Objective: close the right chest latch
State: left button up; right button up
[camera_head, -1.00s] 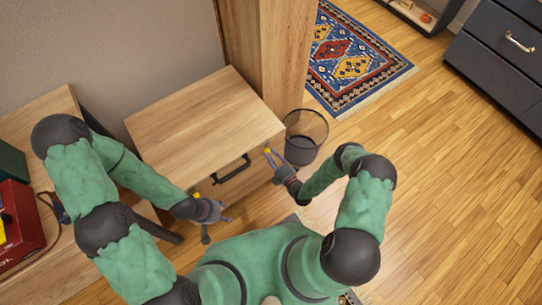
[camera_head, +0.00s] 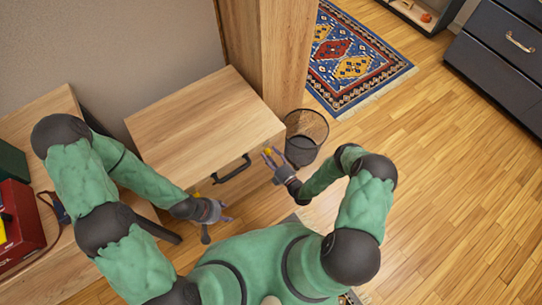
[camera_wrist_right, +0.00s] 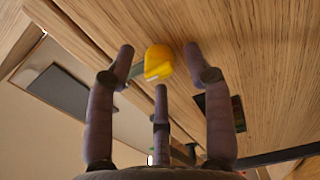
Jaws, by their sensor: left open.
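The wooden chest (camera_head: 205,120) stands with its lid down and a black handle (camera_head: 232,169) on its front. The yellow right latch (camera_head: 268,152) is on the front near the right corner; it also shows in the right wrist view (camera_wrist_right: 158,62). My right gripper (camera_head: 272,160) is at this latch. In the right wrist view its fingers (camera_wrist_right: 160,72) are spread around the latch with visible gaps, so it is open. The yellow left latch (camera_head: 197,194) is partly hidden by my left gripper (camera_head: 226,211), which is open and empty in front of the chest.
A wire waste bin (camera_head: 306,133) stands close to the chest's right side, behind my right gripper. A wooden cabinet side (camera_head: 270,50) rises behind the chest. A red box (camera_head: 20,220) is at the left. Floor at the right is clear.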

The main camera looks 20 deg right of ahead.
jog(key=shift+s+d, duration=0.1)
jog(key=v, duration=1.2)
dwell(0.5)
